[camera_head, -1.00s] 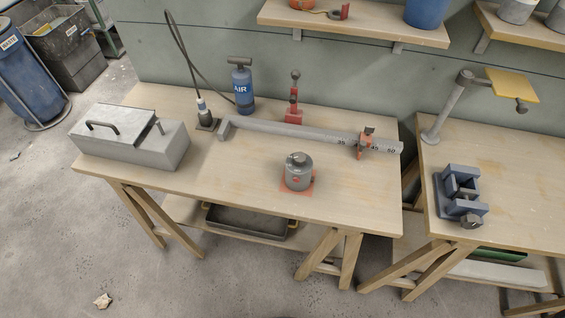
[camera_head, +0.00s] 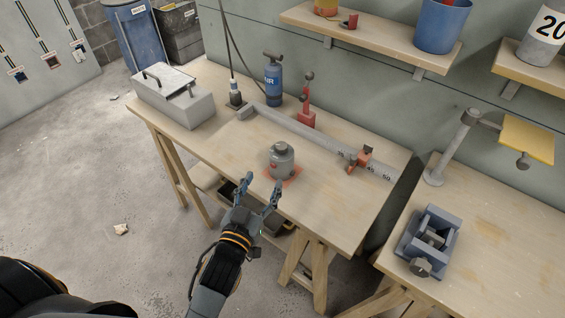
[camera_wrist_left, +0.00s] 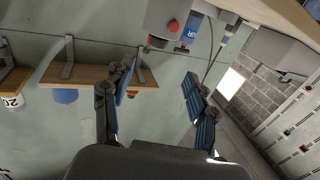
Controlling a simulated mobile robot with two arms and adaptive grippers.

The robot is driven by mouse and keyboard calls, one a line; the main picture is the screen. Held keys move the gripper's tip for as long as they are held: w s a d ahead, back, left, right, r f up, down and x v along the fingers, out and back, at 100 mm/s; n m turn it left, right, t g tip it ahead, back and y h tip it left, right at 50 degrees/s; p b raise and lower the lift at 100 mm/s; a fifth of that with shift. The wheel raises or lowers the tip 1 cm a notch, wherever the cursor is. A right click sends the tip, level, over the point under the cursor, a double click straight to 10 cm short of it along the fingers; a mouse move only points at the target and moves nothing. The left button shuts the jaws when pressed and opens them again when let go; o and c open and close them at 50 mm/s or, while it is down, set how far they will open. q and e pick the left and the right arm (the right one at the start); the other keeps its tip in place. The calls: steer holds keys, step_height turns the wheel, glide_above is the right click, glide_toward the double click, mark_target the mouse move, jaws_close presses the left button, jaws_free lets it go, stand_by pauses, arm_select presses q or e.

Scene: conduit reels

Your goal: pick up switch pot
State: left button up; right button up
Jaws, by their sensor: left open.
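The switch pot (camera_head: 282,159), a grey cylinder with a knob on top, stands upright on an orange-red square (camera_head: 289,178) on the wooden bench. In the left wrist view, a grey body with a red button, which looks like the pot (camera_wrist_left: 172,20), shows at the top edge, partly cut off. My left gripper (camera_head: 260,187) is open and empty at the bench's front edge, just in front of the pot and apart from it. Its spread fingers also show in the left wrist view (camera_wrist_left: 160,85). My right gripper is not in view.
Behind the pot lies a long ruled bar (camera_head: 318,140) with a red slider (camera_head: 360,159). A blue air pump (camera_head: 273,88), a red stand (camera_head: 307,108) and a grey toolbox (camera_head: 172,98) stand farther back. A vise (camera_head: 428,240) sits on the right bench.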

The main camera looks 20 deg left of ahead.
mark_target(280, 150)
arm_select(q)
steer(key=w, duration=0.6)
steer(key=w+p, duration=0.1)
steer(key=w, duration=0.2)
steer(key=shift+w+r, duration=0.15)
steer(key=shift+r, duration=0.1)
steer(key=w, duration=0.4)
steer(key=shift+w+d+f, duration=0.2)
steer(key=shift+w+d, duration=0.05)
steer(key=shift+d, duration=0.05)
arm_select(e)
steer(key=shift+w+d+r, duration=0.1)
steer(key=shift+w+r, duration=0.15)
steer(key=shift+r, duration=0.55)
arm_select(q)
steer(key=shift+r, duration=0.1)
jaws_close()
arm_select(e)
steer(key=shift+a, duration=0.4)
